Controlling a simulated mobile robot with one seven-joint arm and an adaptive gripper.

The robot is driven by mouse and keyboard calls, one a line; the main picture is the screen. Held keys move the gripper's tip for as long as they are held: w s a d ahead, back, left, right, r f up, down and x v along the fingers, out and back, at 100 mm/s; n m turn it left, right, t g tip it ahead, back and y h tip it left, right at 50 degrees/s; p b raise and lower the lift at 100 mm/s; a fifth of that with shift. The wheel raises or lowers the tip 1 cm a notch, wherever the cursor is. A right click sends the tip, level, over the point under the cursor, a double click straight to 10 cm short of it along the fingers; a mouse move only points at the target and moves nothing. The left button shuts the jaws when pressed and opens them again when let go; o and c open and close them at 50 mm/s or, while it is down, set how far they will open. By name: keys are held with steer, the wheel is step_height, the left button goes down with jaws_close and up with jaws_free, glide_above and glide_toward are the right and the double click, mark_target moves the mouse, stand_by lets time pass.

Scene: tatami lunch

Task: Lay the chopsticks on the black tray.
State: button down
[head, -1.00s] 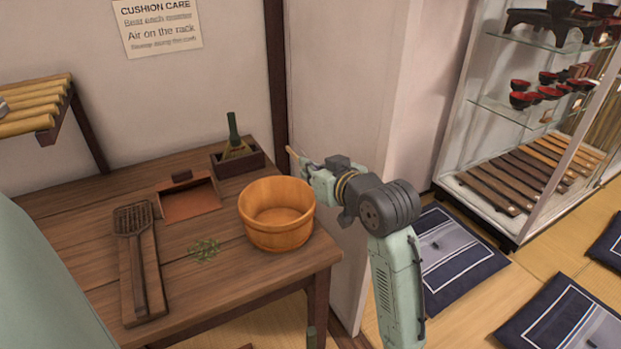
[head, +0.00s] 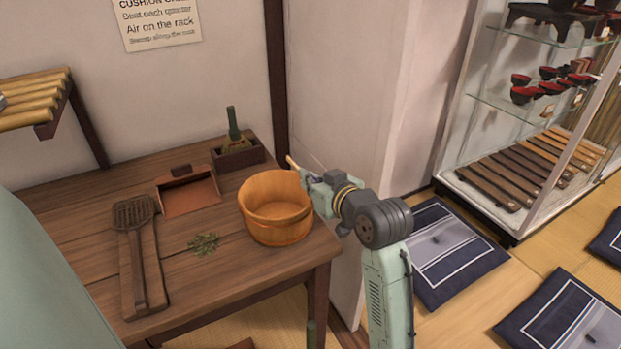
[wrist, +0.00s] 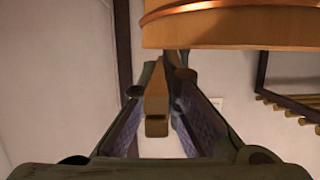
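My gripper (head: 302,172) is at the right end of the wooden table, by the tub's far right rim. In the wrist view, my gripper (wrist: 157,82) has its fingers closed around a tan, square-ended wooden piece (wrist: 156,103). In the head view, a thin tan tip (head: 291,161) sticks out past the fingers, up and to the left. This looks like the chopsticks, though I cannot tell one stick from two. No black tray can be made out in either view.
The round wooden tub (head: 275,234) stands close to my gripper. A paddle-like grater (head: 138,245), green leaves (head: 203,243), a reddish dustpan (head: 188,196) and a dark box (head: 238,158) share the table (head: 95,215). Cushions (head: 440,250) and a glass cabinet (head: 520,110) are right.

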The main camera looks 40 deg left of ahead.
steer(key=c, duration=1.8)
jaws_free()
steer(key=shift+r+p, duration=0.4)
steer(key=shift+d+r, duration=0.2)
steer(key=shift+r, duration=0.1)
steer(key=b+v, duration=0.1)
steer(key=v, duration=1)
steer(key=shift+s+d+b, duration=0.2)
steer(key=shift+b, duration=0.15)
